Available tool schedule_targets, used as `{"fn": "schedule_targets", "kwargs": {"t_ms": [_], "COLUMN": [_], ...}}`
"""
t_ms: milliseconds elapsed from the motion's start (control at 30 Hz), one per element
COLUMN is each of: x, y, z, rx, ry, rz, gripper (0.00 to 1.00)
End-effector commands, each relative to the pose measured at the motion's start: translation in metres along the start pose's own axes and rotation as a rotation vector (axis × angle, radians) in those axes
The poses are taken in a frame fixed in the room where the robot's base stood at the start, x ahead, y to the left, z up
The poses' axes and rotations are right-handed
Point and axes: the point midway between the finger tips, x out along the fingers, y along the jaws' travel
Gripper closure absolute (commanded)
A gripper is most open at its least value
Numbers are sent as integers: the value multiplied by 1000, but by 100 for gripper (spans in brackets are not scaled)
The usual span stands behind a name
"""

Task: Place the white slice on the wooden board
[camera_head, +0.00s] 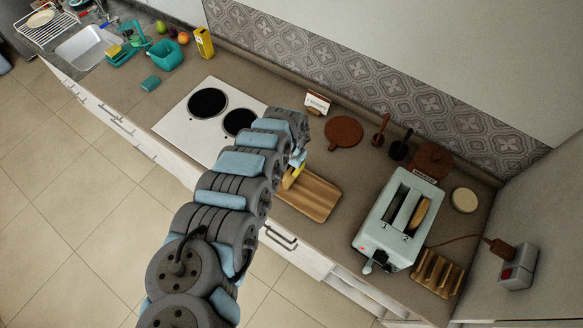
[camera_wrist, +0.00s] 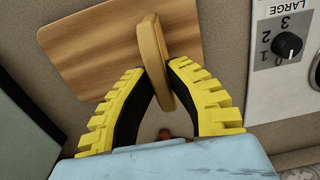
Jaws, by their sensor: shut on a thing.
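My gripper (camera_wrist: 158,72) has yellow ribbed fingers and is shut on a bread slice (camera_wrist: 152,42), seen edge-on with a tan crust. Its faces are mostly turned away, so whether it is white is hard to tell. The slice overlaps the wooden board (camera_wrist: 95,55) in the wrist view; whether it touches the board is unclear. In the head view the board (camera_head: 312,198) lies at the counter's front edge, partly behind my arm. My gripper (camera_head: 292,177) is at its left end, mostly hidden there by my arm.
A pale blue toaster (camera_head: 385,232) stands right of the board, with a brown slice (camera_head: 420,214) in one slot. A wooden rack (camera_head: 437,272) is beside it. The stove (camera_head: 187,130) lies left of the board. A round brown board (camera_head: 343,131) lies behind.

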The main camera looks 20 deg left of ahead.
Motion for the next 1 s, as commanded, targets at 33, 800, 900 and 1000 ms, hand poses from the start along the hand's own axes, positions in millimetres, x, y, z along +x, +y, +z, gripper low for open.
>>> {"fn": "schedule_targets", "kwargs": {"t_ms": [33,800,900,1000], "x": [2,-15,-21,-29], "y": [0,-1,-1,-1], "z": [0,-3,-1,0], "rx": [0,2,0,0], "ry": [0,5,1,1], "rz": [0,-2,-2,-2], "gripper": [98,59,59,59]}}
